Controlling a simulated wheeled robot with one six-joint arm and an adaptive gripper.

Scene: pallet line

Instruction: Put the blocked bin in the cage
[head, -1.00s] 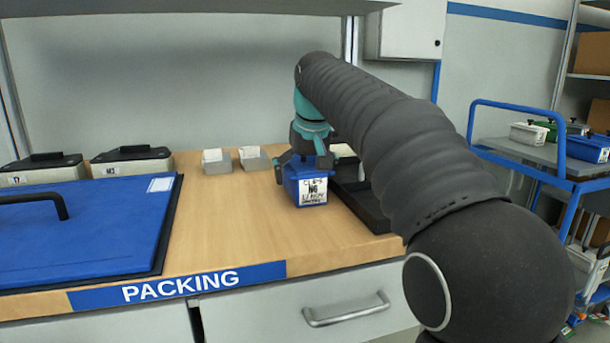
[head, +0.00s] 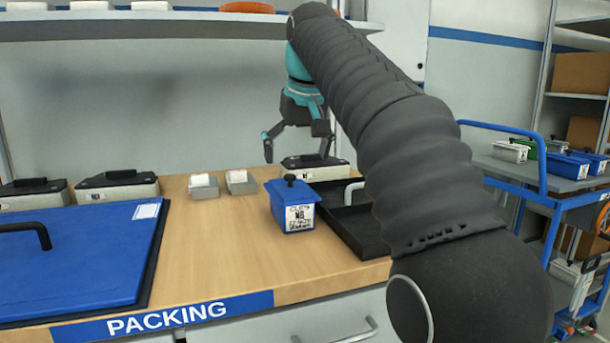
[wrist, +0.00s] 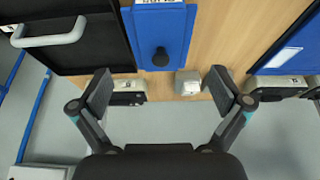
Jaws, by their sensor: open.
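A blue lidded bin (head: 292,206) with a black knob and a white label that seems to read "NG" stands upright on the packing bench. Its lid and knob also show at the top of the wrist view (wrist: 160,30). My gripper (head: 297,146) is open and empty, above and behind the bin, apart from it. In the wrist view my gripper's (wrist: 158,95) spread fingers have nothing between them. I cannot make out a cage for certain in either view.
A black tray (head: 350,232) with a light handle sits right beside the bin. A large blue lid or panel (head: 75,255) covers the bench's left (head: 215,275). Small grey boxes and black-lidded bins line the back. A blue trolley (head: 500,170) with several bins stands at right.

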